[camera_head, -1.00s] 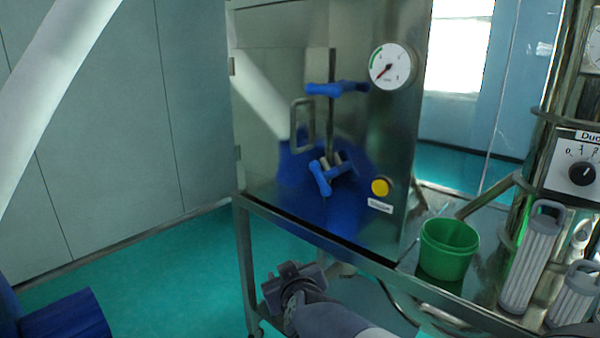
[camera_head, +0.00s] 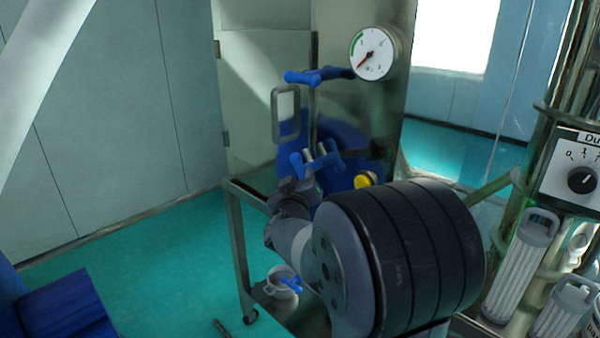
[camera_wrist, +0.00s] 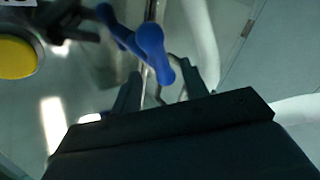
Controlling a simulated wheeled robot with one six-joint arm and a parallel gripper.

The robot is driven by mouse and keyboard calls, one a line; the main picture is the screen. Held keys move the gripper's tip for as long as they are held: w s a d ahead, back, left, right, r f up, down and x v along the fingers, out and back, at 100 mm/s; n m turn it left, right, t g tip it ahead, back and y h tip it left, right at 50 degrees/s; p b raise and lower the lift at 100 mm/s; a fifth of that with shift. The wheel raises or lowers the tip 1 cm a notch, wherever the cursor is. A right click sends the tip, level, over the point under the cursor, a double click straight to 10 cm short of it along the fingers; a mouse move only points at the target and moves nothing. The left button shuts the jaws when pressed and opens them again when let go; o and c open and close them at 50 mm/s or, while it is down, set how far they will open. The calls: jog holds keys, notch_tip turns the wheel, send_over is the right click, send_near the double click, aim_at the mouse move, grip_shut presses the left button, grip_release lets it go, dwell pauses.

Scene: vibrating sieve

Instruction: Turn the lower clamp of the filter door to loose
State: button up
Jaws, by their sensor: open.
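The lower clamp (camera_head: 316,160) is a blue handle on the front of the steel filter housing, below the door's grip handle. The upper clamp (camera_head: 318,76) is a similar blue handle above it. My gripper (camera_head: 294,188) is open just below the lower clamp, partly hidden by my wrist. In the wrist view, the blue clamp handle (camera_wrist: 148,38) is just past the fingertips of my gripper (camera_wrist: 160,84), near the gap between them. I cannot tell whether a finger touches it. The filter door (camera_head: 265,105) appears shut.
A gauge (camera_head: 372,54) is at the upper right of the housing. A yellow button (camera_head: 365,180) sits right of the lower clamp, and shows in the wrist view (camera_wrist: 15,57). A pot (camera_head: 283,282) stands below. White cylindrical filters (camera_head: 520,262) stand at right.

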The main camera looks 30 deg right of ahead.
aim_at(300, 172)
jog(key=shift+x, duration=1.75)
jog(key=shift+c, duration=0.3)
grip_shut()
